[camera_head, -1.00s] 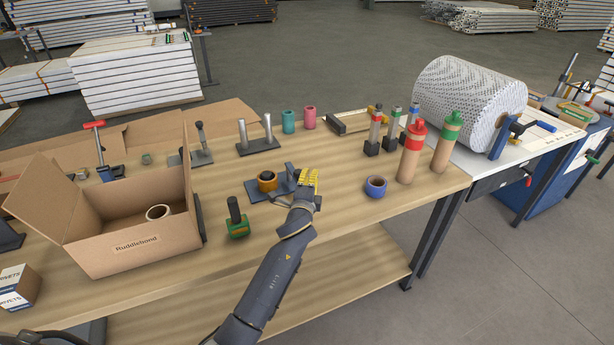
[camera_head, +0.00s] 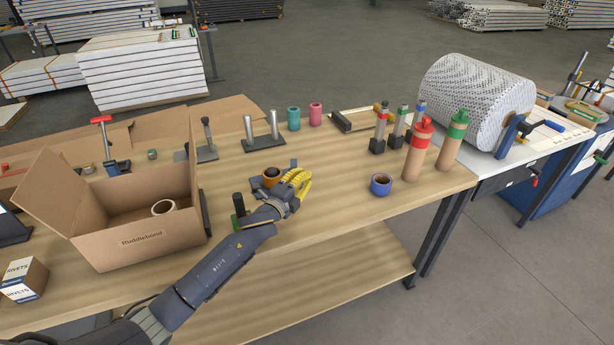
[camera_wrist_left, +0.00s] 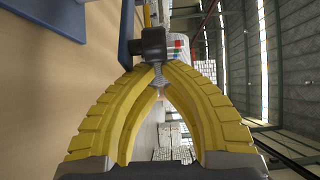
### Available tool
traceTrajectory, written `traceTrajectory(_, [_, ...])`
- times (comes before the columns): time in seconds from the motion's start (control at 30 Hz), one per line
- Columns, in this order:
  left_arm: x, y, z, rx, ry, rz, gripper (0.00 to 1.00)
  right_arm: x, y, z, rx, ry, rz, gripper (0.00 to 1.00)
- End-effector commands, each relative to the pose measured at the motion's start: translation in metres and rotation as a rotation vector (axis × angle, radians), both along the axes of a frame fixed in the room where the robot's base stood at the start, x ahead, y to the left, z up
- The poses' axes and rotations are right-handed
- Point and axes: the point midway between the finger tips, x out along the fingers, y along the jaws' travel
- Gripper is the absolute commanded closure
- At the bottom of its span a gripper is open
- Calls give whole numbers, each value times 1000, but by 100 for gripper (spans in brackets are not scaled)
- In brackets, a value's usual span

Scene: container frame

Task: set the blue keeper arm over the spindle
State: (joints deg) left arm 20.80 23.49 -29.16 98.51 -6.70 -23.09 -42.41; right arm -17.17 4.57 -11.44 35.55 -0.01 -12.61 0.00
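My left gripper (camera_head: 303,183) has yellow fingers and is just right of this roll, hiding part of the fixture. In the left wrist view the fingertips (camera_wrist_left: 159,66) come together on a small grey pin below a black block (camera_wrist_left: 152,42). The block sits against a blue bar (camera_wrist_left: 126,32), apparently the keeper arm. The spindle cannot be made out clearly. My right gripper is not in view.
A green-based block with a dark post (camera_head: 239,207) is close to my left wrist. An open cardboard box (camera_head: 140,240) stands to the left. A blue tape roll (camera_head: 380,185) and a red-topped bottle (camera_head: 417,150) stand to the right. The front of the bench between is clear.

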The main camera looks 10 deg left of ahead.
Motion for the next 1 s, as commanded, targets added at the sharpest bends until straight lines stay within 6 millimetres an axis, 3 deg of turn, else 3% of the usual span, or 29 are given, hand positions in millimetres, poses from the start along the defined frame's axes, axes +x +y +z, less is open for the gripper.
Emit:
traceTrajectory(0.5, [-12,28,0,0,0,-21,100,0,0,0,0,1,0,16])
traceTrajectory(1.0, [-14,34,0,0,0,-20,100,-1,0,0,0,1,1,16])
